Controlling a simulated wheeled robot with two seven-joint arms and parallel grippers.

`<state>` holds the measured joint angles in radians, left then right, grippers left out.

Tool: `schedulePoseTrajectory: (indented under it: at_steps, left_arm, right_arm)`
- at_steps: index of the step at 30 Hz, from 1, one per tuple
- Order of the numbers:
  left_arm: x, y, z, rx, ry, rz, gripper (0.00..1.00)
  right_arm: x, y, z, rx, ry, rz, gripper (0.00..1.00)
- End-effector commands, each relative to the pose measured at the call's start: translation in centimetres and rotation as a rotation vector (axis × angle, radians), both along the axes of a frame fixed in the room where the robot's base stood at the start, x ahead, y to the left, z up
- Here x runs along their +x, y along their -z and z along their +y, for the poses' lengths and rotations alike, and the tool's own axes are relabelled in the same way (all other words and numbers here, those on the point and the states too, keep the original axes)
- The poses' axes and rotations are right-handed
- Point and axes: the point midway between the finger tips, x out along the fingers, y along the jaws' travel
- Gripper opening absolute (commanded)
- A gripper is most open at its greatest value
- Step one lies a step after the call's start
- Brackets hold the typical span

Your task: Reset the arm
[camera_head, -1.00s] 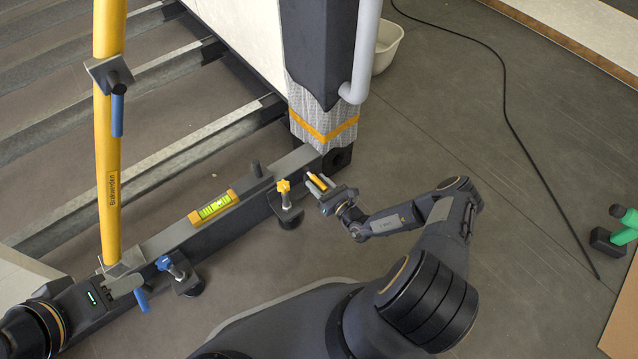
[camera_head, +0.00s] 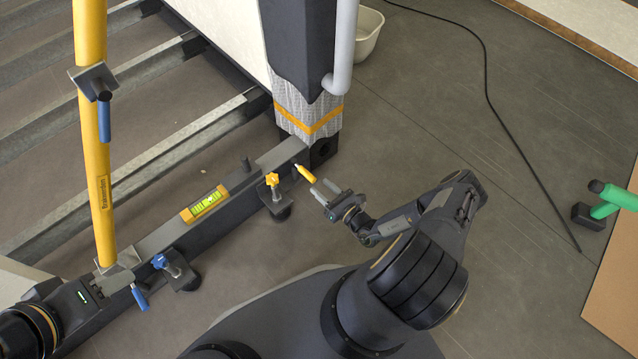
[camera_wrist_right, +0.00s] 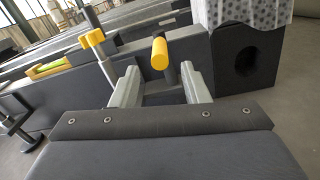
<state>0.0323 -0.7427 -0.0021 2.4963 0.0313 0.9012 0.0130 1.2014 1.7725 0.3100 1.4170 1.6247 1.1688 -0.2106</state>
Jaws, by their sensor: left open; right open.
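My right gripper (camera_head: 325,190) is open and empty, a short gap from a yellow-handled pin (camera_head: 305,173) near the end of the dark frame beam (camera_head: 190,222). In the right wrist view the yellow handle (camera_wrist_right: 160,53) shows ahead, in line with the gap between the open fingers (camera_wrist_right: 160,88). My left gripper (camera_head: 112,280) is at the lower left, at the foot of the yellow pole (camera_head: 102,180). Its fingers are small and partly hard to make out against the metal fittings there.
A yellow-knobbed clamp (camera_head: 273,190), a spirit level (camera_head: 204,203) and a blue-handled clamp (camera_head: 172,268) are along the beam. A dark post (camera_head: 300,60) with a grey pipe (camera_head: 343,50) rises at its end. A green tool (camera_head: 615,200) and a black cable (camera_head: 510,130) lie right. Open floor lies between.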

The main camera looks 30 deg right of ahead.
Motion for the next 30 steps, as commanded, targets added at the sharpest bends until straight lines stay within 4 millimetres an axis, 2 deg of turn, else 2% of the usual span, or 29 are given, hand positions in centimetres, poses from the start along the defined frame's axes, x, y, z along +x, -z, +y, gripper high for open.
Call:
schedulePoseTrajectory:
  at_steps: [14, 17, 20, 25, 30]
  left_arm:
    - [0.0, 0.0, 0.0, 0.000, 0.000, 0.000, 0.41]
    - [0.0, 0.0, 0.0, 0.000, 0.000, 0.000, 0.41]
    - [0.0, 0.0, 0.0, 0.000, 0.000, 0.000, 0.41]
    - [0.0, 0.0, 0.0, 0.000, 0.000, 0.000, 0.41]
    - [0.0, 0.0, 0.0, 0.000, 0.000, 0.000, 0.41]
  right_arm:
    - [0.0, 0.0, 0.0, -0.001, -0.002, -0.001, 0.41]
    - [0.4, -1.0, -0.1, -0.024, -0.036, -0.017, 0.41]
    - [1.4, -4.0, -0.1, -0.093, -0.135, -0.062, 0.41]
    - [2.8, -13.1, 1.1, -0.313, -0.448, -0.193, 0.41]
    - [1.7, -22.0, 3.4, -0.571, -0.761, -0.312, 0.41]
